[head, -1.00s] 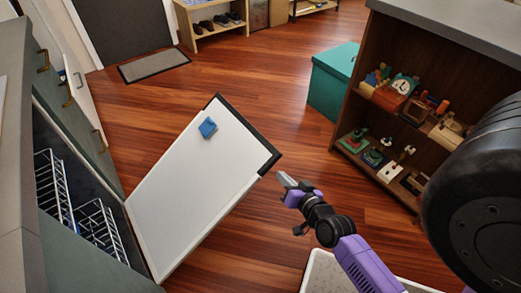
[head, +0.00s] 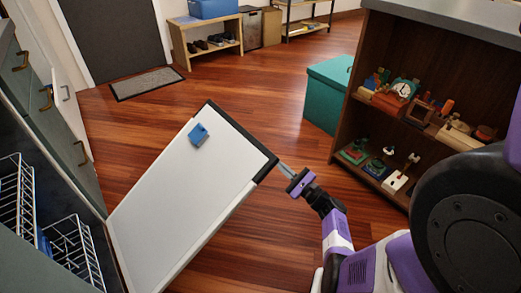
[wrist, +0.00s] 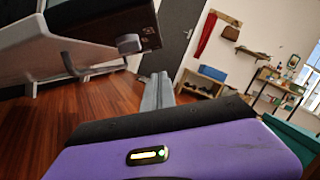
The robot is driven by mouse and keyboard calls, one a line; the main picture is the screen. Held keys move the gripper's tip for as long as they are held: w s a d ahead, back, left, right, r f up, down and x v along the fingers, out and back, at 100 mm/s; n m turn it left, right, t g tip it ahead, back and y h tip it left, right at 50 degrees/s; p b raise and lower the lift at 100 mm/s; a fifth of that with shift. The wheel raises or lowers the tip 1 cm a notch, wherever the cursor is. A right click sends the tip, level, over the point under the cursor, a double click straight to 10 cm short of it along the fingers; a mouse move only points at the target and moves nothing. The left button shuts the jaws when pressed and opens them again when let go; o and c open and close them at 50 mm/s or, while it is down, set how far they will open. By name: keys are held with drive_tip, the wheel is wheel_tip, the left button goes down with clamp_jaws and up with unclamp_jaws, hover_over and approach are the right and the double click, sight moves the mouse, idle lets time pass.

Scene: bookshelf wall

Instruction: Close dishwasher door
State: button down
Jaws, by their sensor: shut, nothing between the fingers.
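The dishwasher door (head: 180,195) hangs partly open, tilted out from the cabinet, with its white inner face up and a blue dispenser block (head: 198,134) on it. Its dark outer edge points to the right. My gripper (head: 283,167) is shut and empty, with its fingertips at the door's outer right corner; I cannot tell whether they touch. In the wrist view the shut fingers (wrist: 158,92) point forward, and the door (wrist: 95,20) shows at upper left with its handle.
Wire dish racks (head: 72,250) sit inside the dishwasher at left. A bookshelf with toys (head: 400,110) stands close on the right, with a teal box (head: 328,95) beside it. Open wood floor (head: 240,85) lies beyond the door.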

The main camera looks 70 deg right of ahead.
sight(256, 144)
drive_tip(key=shift+w+d+r+b, duration=0.25)
drive_tip(key=shift+w+r, duration=0.6)
drive_tip(key=shift+w, duration=0.85)
drive_tip(key=shift+w+d+r, duration=0.35)
drive_tip(key=shift+w+r, duration=0.5)
drive_tip(key=shift+w, duration=0.8)
drive_tip(key=shift+w+d+r+b, duration=0.25)
drive_tip(key=shift+w+r, duration=0.6)
drive_tip(key=shift+w, duration=0.85)
